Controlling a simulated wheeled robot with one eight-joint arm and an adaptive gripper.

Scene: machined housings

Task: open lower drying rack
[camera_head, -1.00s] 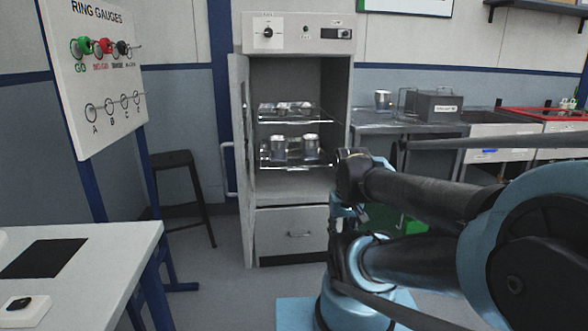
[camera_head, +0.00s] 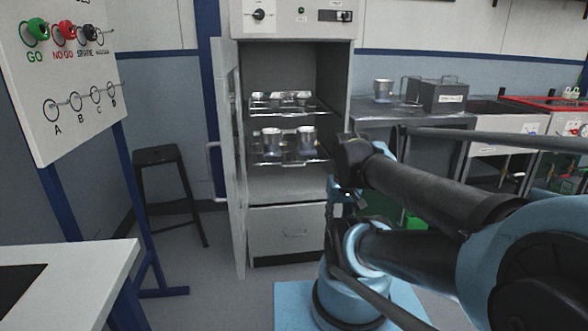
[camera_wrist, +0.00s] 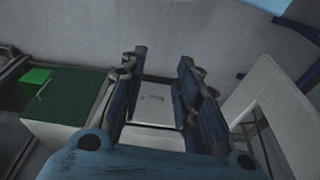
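The lower drying rack (camera_head: 262,163) is a wire shelf inside the grey cabinet (camera_head: 288,187), with metal housings (camera_head: 306,140) standing on it. The upper rack (camera_head: 290,112) above it also bears several small housings. The cabinet door (camera_head: 237,170) stands open at the left. My gripper shows in the wrist view (camera_wrist: 160,85) with its two blue fingers apart and nothing between them. It points toward the floor and a pale box-like surface. In the head view my folded arm stands in front of the cabinet's right side, and the gripper's fingertips cannot be made out there.
A white table (camera_head: 80,275) is at the lower left, beside a gauge board (camera_head: 75,75). A black stool (camera_head: 165,185) stands left of the cabinet. A metal bench (camera_head: 410,112) with a grey box (camera_head: 440,95) is at the right. Floor is free before the cabinet.

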